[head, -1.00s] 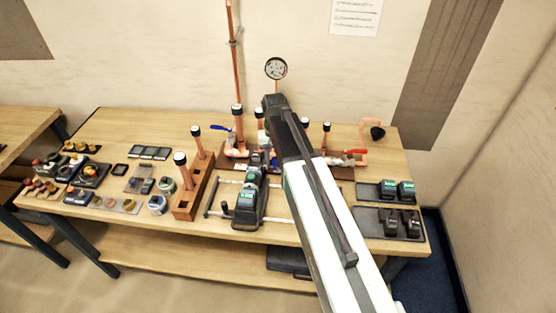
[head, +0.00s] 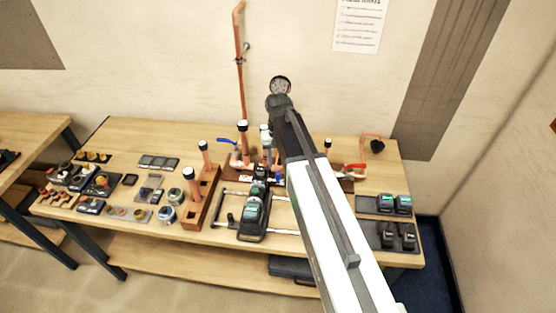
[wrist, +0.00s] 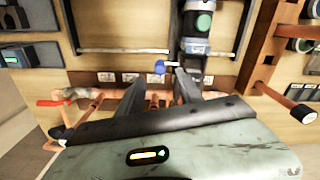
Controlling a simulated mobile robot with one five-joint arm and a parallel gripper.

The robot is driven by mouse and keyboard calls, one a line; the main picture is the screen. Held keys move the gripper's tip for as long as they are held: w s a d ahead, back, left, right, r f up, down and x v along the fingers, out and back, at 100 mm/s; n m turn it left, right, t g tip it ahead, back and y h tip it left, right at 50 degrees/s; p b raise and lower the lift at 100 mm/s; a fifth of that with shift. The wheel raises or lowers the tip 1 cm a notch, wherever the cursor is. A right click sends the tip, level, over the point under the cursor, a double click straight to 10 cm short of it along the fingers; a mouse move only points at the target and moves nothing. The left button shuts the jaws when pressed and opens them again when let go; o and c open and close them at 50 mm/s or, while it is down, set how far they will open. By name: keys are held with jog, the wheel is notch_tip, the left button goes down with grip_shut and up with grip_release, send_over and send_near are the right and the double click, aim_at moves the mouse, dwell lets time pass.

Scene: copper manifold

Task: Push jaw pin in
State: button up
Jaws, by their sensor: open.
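The press tool (head: 254,212) lies on the table, a dark body with green parts, its jaw end toward the pipes. In the wrist view its green-buttoned body (wrist: 197,22) is at the top, right of centre. A small blue knob (wrist: 160,67) shows beside the jaw end; it may be the jaw pin, but I cannot tell how far in it sits. My gripper (wrist: 158,78) is open, with two dark fingers apart and the blue knob just beyond the gap between their tips. I cannot tell whether they touch it. In the head view my arm hides most of the gripper.
Copper pipes with a red valve handle (head: 355,167) and a blue valve handle (head: 228,141) stand behind the tool. A wooden block (head: 203,200) with capped copper tubes is left of it. Dark trays (head: 371,204) with batteries are at right. White rails flank the tool.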

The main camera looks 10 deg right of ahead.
jog(key=shift+f+b, duration=0.25)
jog(key=shift+b, duration=0.05)
jog(key=c, duration=0.4)
jog(key=shift+s+d+f+b, duration=0.15)
jog(key=shift+s+f+b, duration=0.55)
jog(key=shift+f+b, duration=0.3)
jog(key=c, duration=0.5)
jog(key=shift+n, duration=0.3)
jog(key=s+f+b, duration=0.4)
jog(key=s+d+f+b, duration=0.1)
jog(key=s+f+b, duration=0.3)
jog(key=f+b, duration=0.1)
jog(key=s+d+f+b, duration=0.1)
jog(key=s+f+b, duration=0.3)
jog(key=f+b, duration=0.1)
jog(key=shift+s+d, duration=0.15)
jog(key=shift+s, duration=0.05)
grip_shut()
jog(key=shift+s+d+f, duration=0.1)
jog(key=shift+s+f, duration=0.1)
jog(key=shift+s, duration=0.1)
jog(key=shift+s+r, duration=0.1)
jog(key=shift+r, duration=0.05)
